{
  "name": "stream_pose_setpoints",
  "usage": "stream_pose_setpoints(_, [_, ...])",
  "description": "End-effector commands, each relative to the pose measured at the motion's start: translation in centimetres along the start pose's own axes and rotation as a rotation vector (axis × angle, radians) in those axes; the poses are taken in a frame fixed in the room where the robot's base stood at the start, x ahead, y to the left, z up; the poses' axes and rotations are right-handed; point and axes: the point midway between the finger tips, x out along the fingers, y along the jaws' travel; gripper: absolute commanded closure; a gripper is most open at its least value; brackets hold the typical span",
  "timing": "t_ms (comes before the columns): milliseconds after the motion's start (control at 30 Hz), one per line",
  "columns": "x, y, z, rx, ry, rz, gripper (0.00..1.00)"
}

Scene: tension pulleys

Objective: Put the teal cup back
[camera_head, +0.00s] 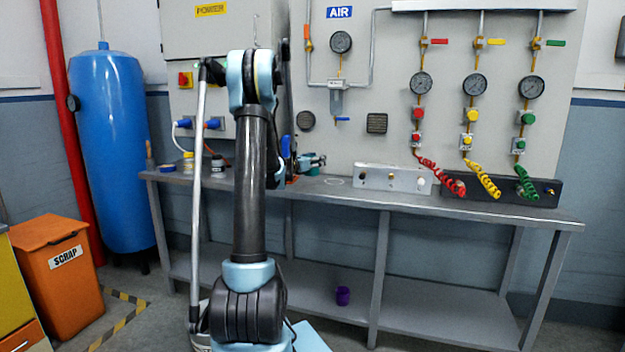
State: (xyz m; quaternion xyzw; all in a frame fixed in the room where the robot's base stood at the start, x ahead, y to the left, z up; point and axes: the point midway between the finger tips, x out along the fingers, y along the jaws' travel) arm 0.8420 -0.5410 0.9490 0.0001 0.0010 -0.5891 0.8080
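A small teal thing (314,171), likely the teal cup, shows at the back of the grey bench top, just right of my arm. Most of it is hidden, and it is too small to tell its pose. A dark shape that looks like my gripper (312,161) is right above or in front of it, partly behind my arm. I cannot tell whether the fingers are open or shut, or whether they touch the teal thing. A thin pale ring (334,181) lies flat on the bench top to the right of it.
The bench (480,213) carries a white box (385,179) and a dark box (500,188) with coiled hoses on the right. Small jars and a tape roll (167,168) stand on the left. A purple cup (342,296) stands on the lower shelf. An orange scrap bin (62,275) is at left.

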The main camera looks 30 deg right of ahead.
Motion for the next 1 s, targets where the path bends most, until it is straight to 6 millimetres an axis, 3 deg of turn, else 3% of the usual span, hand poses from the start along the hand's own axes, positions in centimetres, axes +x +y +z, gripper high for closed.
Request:
stream_pose_setpoints(600, [-0.5, 0.7, -5.9, 0.000, 0.000, 0.009, 0.79])
stream_pose_setpoints(967, [-0.5, 0.6, -6.3, 0.000, 0.000, 0.009, 0.79])
stream_pose_setpoints(1000, [-0.5, 0.6, -6.4, 0.000, 0.000, 0.009, 0.49])
